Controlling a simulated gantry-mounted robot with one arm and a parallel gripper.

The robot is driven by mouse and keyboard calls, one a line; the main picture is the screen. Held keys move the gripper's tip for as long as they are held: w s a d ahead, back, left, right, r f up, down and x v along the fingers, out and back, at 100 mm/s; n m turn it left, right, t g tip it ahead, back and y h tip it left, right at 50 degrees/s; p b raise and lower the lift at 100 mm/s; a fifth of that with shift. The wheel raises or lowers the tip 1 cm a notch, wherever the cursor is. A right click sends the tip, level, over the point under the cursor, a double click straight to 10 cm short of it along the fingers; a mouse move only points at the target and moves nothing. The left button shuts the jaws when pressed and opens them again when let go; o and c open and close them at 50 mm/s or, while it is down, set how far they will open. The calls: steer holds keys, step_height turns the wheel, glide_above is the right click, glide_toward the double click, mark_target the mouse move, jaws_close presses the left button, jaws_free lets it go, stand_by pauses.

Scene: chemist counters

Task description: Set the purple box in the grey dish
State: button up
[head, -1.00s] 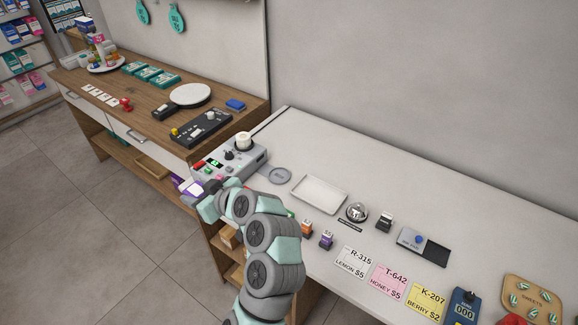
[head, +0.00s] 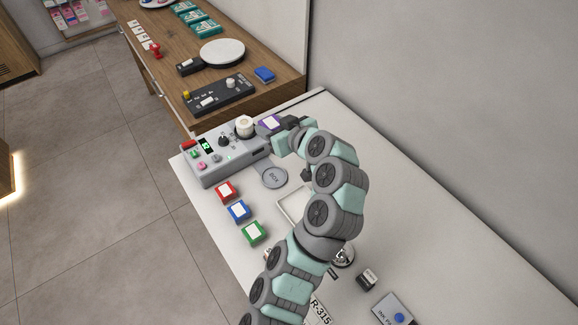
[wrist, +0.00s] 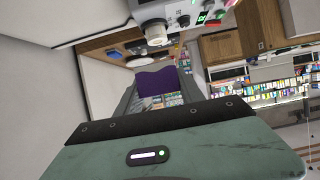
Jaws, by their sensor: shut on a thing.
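The purple box (head: 269,122) with a white label is held in my gripper (head: 277,128), just beyond the grey machine's back right corner and raised above the counter. In the wrist view the purple box (wrist: 157,82) shows between the jaws. The grey dish (head: 274,178) is a flat round disc marked BOX. It lies empty on the white counter, in front of my gripper and right of the machine. My arm passes to its right without covering it.
The grey machine (head: 212,158) with buttons and a white roll (head: 244,126) stands left of the dish. Red (head: 226,191), blue (head: 238,211) and green (head: 253,233) boxes line the counter's left side. A pale tray (head: 291,205) is partly hidden by my arm.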

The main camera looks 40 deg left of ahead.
glide_above(274, 178)
step_height(274, 178, down, 16)
steer(key=shift+d+r+b, duration=0.1)
steer(key=shift+r+b, duration=0.15)
steer(key=shift+b, duration=0.1)
steer(key=shift+f, duration=2.05)
steer(key=shift+f+b, duration=0.35)
steer(key=shift+b, duration=0.25)
steer(key=shift+f, duration=0.1)
